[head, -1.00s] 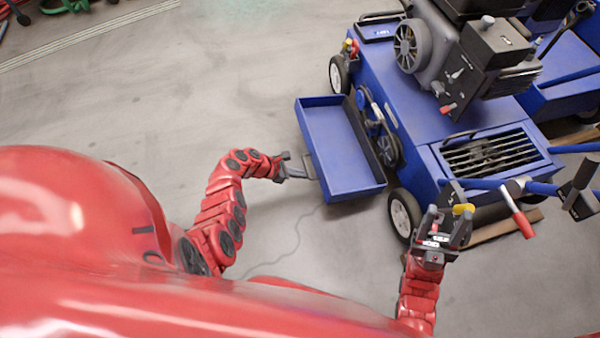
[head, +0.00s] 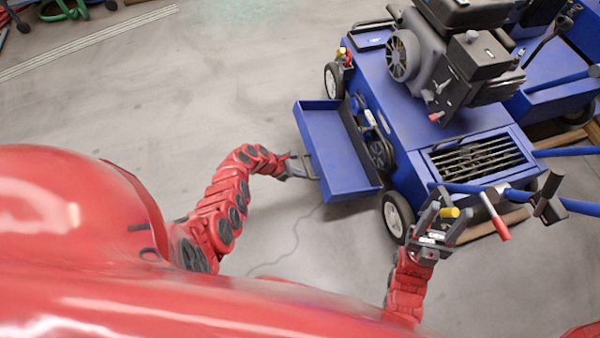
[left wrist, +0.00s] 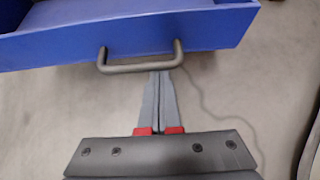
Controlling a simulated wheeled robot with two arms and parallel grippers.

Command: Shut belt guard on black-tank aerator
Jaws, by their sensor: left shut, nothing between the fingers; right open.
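The blue aerator (head: 430,120) with a black tank (head: 462,12) on its engine stands at the right in the head view. Its belt guard (head: 335,150), a shallow blue tray shape, hangs open on the near left side, with pulleys exposed behind it. The guard's grey handle (left wrist: 140,68) shows on its outer face in the left wrist view. My left gripper (head: 303,172) is shut and empty, its fingertips (left wrist: 160,76) at the handle's bar; I cannot tell whether they touch. My right gripper (head: 445,216) is open beside the aerator's handlebar.
The blue handlebar (head: 575,206) with a red-gripped lever (head: 496,218) extends at the right. Another blue machine (head: 560,105) stands behind at the upper right. A green hose (head: 68,10) lies at the far upper left.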

